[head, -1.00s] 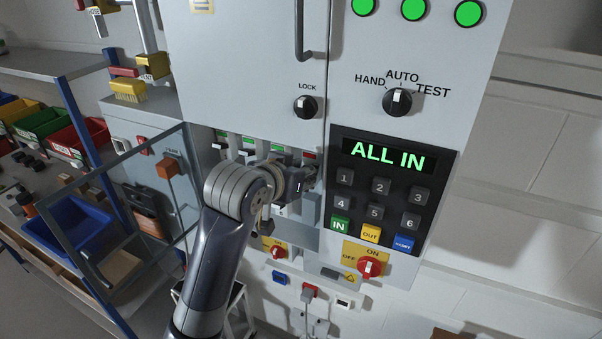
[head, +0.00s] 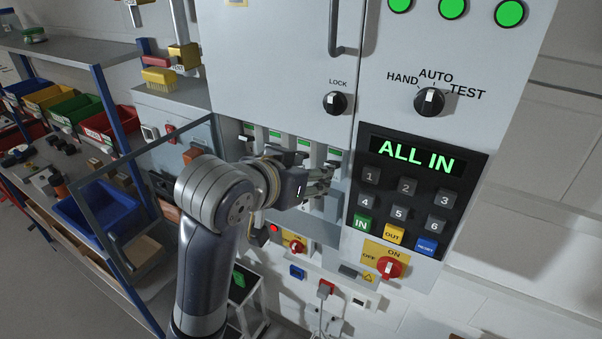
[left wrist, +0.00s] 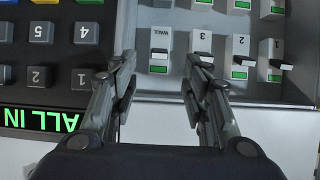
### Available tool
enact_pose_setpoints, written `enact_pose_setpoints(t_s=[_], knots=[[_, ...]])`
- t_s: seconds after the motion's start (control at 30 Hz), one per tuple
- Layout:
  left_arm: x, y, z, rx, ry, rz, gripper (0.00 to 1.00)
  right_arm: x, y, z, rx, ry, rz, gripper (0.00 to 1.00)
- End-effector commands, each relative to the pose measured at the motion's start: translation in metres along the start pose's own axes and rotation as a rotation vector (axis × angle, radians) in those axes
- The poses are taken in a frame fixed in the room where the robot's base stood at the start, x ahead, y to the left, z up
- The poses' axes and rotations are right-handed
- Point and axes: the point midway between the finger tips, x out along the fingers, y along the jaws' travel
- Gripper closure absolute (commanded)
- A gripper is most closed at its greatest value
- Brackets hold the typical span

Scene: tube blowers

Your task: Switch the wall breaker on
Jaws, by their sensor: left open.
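The wall breaker (left wrist: 160,48), labelled WALL, is the rightmost of a row of breakers in the cabinet recess in the head view. Its small window (head: 333,151) is green, and it also shows green in the left wrist view. Its dark lever lies close to that window. My left gripper (head: 322,180) is in front of the recess, just below that window. In the left wrist view my left gripper (left wrist: 160,70) is open and empty, its fingers on either side of the wall breaker's column. Whether a finger touches it I cannot tell. My right gripper is not in view.
Breakers 3 (left wrist: 203,45), 2 (left wrist: 240,45) and 1 (left wrist: 275,50) stand beside it, with green windows. A keypad panel (head: 408,188) reading ALL IN is right of the recess. A red rotary switch (head: 389,268) sits below. An open framed door (head: 97,208) stands at left.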

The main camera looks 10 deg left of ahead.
Motion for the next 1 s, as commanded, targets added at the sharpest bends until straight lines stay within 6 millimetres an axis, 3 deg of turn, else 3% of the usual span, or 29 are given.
enact_pose_setpoints(t_s=[0.1, 0.23, 0.67, 0.77, 0.87, 1.0], knots=[[-0.018, 0.000, -0.002, 0.001, 0.004, 0.000, 0.57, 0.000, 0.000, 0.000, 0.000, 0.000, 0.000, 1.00], [-0.027, 0.000, -0.001, 0.000, 0.001, -0.001, 0.57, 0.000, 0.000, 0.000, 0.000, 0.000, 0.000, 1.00], [-0.027, -0.001, 0.007, -0.005, -0.013, -0.002, 0.57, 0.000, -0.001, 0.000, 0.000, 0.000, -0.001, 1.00], [-0.019, -0.005, 0.031, -0.020, -0.055, -0.006, 0.57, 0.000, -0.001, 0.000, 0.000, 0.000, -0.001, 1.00], [-0.009, -0.012, 0.072, -0.045, -0.126, -0.017, 0.57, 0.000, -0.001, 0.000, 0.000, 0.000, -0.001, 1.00], [-0.001, -0.020, 0.144, -0.078, -0.243, -0.037, 0.57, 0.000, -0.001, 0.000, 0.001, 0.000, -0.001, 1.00]])
